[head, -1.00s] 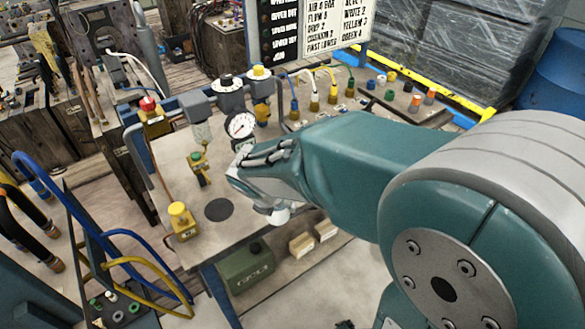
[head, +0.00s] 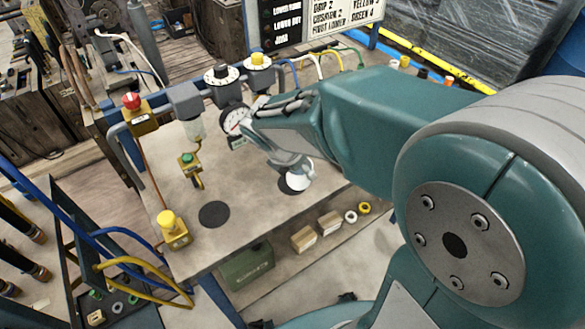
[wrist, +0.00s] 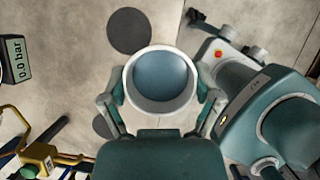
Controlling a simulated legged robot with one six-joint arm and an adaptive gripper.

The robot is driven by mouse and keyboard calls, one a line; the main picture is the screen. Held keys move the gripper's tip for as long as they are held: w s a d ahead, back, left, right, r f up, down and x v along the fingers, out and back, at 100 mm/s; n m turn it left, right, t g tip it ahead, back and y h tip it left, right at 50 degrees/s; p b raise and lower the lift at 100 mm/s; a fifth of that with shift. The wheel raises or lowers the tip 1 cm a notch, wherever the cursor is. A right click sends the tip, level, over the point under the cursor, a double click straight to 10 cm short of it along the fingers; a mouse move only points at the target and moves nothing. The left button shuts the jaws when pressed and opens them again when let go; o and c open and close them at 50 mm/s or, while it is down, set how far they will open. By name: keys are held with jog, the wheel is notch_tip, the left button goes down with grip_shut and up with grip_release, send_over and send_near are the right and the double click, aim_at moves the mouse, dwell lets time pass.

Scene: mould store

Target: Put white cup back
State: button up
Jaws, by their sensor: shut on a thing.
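The white cup (wrist: 132,84) shows in the wrist view as a round rim with a blue-grey inside. My gripper (wrist: 160,92) has one finger at each side of the cup and is shut on it. In the head view the cup (head: 301,177) hangs tilted under my gripper (head: 293,163), over the bench top. A black round spot (head: 287,185) lies partly behind the cup there. A second black spot (head: 214,214) is bare, to the left. I cannot tell whether the cup touches the bench.
A pressure gauge (head: 236,121) and pipework stand behind my gripper. A yellow-knobbed valve (head: 173,230) and a green-knobbed valve (head: 190,168) stand to the left. A lower shelf holds pale blocks (head: 304,238) and a green box (head: 247,270). The bench's front middle is clear.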

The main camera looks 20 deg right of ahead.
jog(key=w+f, duration=0.5)
jog(key=shift+w+d+f, duration=0.1)
jog(key=shift+w+f, duration=0.15)
jog(key=shift+w, duration=0.15)
jog(key=shift+w+d+f, duration=0.15)
jog(key=shift+w+f, duration=0.4)
jog(key=shift+f, duration=1.65)
jog(key=o, duration=0.9)
jog(key=shift+f, duration=0.1)
